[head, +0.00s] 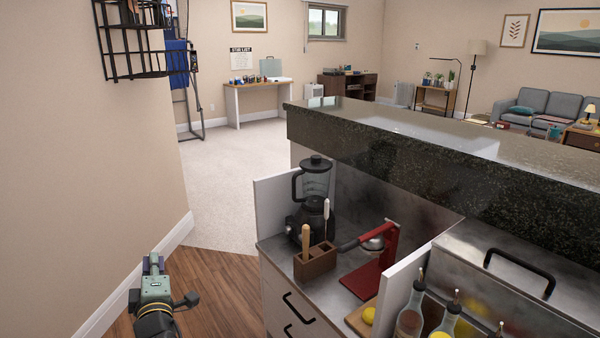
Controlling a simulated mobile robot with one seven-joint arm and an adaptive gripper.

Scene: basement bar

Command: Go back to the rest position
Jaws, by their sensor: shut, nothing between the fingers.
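My gripper (153,262) is at the lower left of the head view, above the wood floor (218,290). It is in open space between the beige wall and the bar cabinet, apart from both. Its fingers are small in the picture and shut, with nothing held between them.
The bar cabinet (279,300) is to the right, under a raised dark stone counter (420,150). On it are a blender (313,185), a wooden holder (315,262), a red press (385,262) and bottles (411,310). A black wire rack (130,65) hangs upper left. Carpet (225,180) lies clear beyond.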

